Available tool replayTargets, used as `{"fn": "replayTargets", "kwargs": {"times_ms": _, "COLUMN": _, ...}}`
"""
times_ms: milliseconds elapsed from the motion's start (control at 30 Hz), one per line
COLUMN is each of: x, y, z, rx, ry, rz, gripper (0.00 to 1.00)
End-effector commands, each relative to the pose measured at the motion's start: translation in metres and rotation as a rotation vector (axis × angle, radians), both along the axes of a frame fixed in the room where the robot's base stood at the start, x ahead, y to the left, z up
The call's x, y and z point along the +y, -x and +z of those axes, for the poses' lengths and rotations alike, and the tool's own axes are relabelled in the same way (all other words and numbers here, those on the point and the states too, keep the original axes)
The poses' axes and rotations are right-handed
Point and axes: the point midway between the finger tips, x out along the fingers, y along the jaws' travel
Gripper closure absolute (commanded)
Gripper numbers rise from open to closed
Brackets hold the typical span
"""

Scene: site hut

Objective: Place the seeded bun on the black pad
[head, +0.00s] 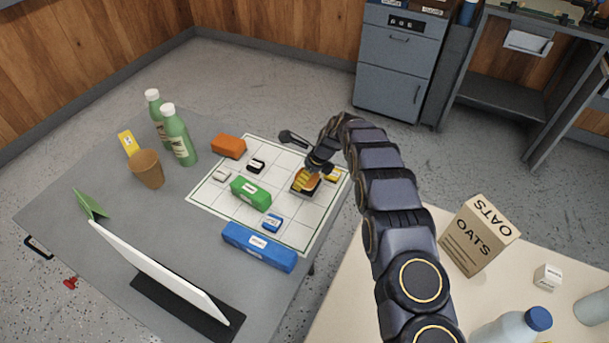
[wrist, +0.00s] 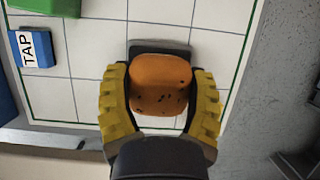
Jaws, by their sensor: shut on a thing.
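The seeded bun (wrist: 160,80) is orange-brown with dark specks. In the wrist view it sits between the two yellow-padded fingers of my gripper (wrist: 160,98), which is shut on it. The black pad (wrist: 181,50) shows behind the bun, and the bun covers most of it. In the head view my gripper (head: 307,179) is over the right part of the white gridded mat, with the bun mostly hidden by the fingers. Whether the bun rests on the pad or hangs just above it I cannot tell.
Green bottles (head: 179,135) and a brown cup (head: 147,169) stand left. An oats box (head: 479,236) is right.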

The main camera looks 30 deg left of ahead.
Motion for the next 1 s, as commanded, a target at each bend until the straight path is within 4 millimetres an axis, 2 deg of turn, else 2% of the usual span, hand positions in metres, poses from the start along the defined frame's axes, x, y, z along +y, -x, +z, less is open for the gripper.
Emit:
{"fn": "replayTargets", "kwargs": {"times_ms": 200, "x": 0.0, "y": 0.0, "z": -0.004, "rx": 0.001, "ry": 0.0, "rz": 0.0, "gripper": 0.74}}
{"fn": "replayTargets", "kwargs": {"times_ms": 233, "x": 0.0, "y": 0.0, "z": -0.003, "rx": 0.001, "ry": 0.0, "rz": 0.0, "gripper": 0.28}}
{"fn": "replayTargets", "kwargs": {"times_ms": 267, "x": 0.0, "y": 0.0, "z": -0.003, "rx": 0.0, "ry": 0.0, "rz": 0.0, "gripper": 0.16}}
{"fn": "replayTargets", "kwargs": {"times_ms": 300, "x": 0.0, "y": 0.0, "z": -0.003, "rx": 0.001, "ry": 0.0, "rz": 0.0, "gripper": 0.11}}
{"fn": "replayTargets", "kwargs": {"times_ms": 567, "x": 0.0, "y": 0.0, "z": -0.003, "rx": 0.001, "ry": 0.0, "rz": 0.0, "gripper": 0.11}}
{"fn": "replayTargets", "kwargs": {"times_ms": 733, "x": -0.002, "y": 0.0, "z": 0.005, "rx": -0.001, "ry": 0.0, "rz": 0.0, "gripper": 0.11}}
{"fn": "replayTargets", "kwargs": {"times_ms": 867, "x": -0.009, "y": -0.001, "z": 0.023, "rx": -0.001, "ry": 0.0, "rz": 0.0, "gripper": 0.11}}
{"fn": "replayTargets", "kwargs": {"times_ms": 1000, "x": -0.02, "y": -0.001, "z": 0.05, "rx": -0.004, "ry": -0.002, "rz": -0.002, "gripper": 0.11}}
